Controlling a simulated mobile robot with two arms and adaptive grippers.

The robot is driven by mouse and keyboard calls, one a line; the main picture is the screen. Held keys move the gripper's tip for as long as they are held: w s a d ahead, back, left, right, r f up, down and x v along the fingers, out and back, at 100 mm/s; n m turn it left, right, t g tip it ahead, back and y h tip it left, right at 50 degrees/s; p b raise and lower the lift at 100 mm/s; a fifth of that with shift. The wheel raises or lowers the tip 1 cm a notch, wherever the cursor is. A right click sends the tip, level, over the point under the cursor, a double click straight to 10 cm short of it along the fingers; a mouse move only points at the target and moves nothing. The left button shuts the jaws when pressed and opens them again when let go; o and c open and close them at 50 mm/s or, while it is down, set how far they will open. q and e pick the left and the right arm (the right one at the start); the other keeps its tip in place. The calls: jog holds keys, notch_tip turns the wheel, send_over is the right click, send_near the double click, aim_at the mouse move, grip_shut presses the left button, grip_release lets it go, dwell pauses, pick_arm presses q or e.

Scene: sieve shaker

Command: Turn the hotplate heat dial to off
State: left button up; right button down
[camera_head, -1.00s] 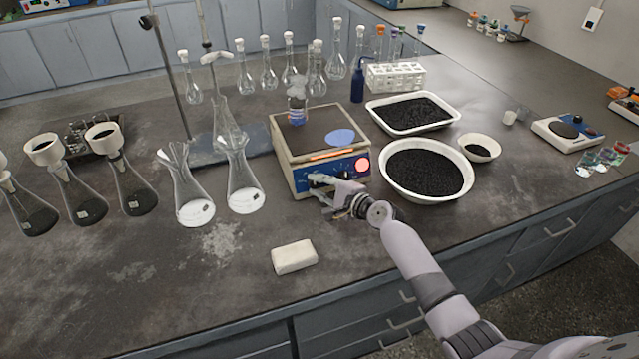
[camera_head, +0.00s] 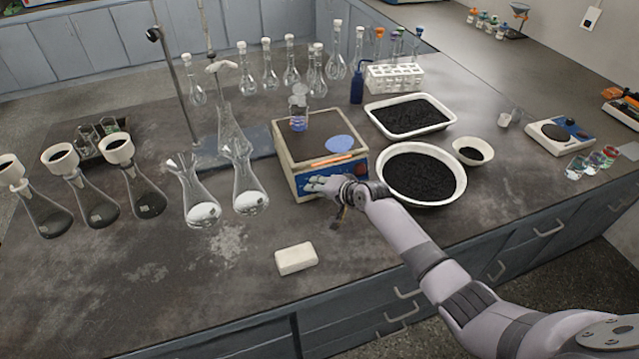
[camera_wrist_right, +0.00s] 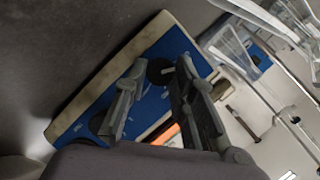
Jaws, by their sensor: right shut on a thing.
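The hotplate (camera_head: 311,150) has a cream casing, a dark top and a blue front panel, which also shows in the right wrist view (camera_wrist_right: 172,45). A small beaker with bluish liquid (camera_head: 299,120) stands on its top. My right gripper (camera_head: 316,184) is at the front panel, over its left part, and hides much of it in the head view. In the right wrist view its fingers (camera_wrist_right: 156,82) are on either side of a dark round dial (camera_wrist_right: 160,70), shut on it. The dial's mark cannot be read. My left gripper is not in view.
A round bowl of black grains (camera_head: 424,203) stands close right of the hotplate. Glass flasks (camera_head: 248,193) stand to its left, near a stand (camera_head: 176,85). A white block (camera_head: 296,259) lies in front, with clear bench around it.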

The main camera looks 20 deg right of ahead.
jog(key=shift+a+n+h+p, duration=0.15)
jog(key=shift+n+h+p, duration=0.25)
jog(key=shift+n+p, duration=0.5)
jog(key=shift+n+g, duration=0.3)
jog(key=c, duration=1.3)
grip_release()
jog(key=shift+c, duration=0.2)
jog(key=shift+r, duration=0.1)
jog(key=v, duration=1.2)
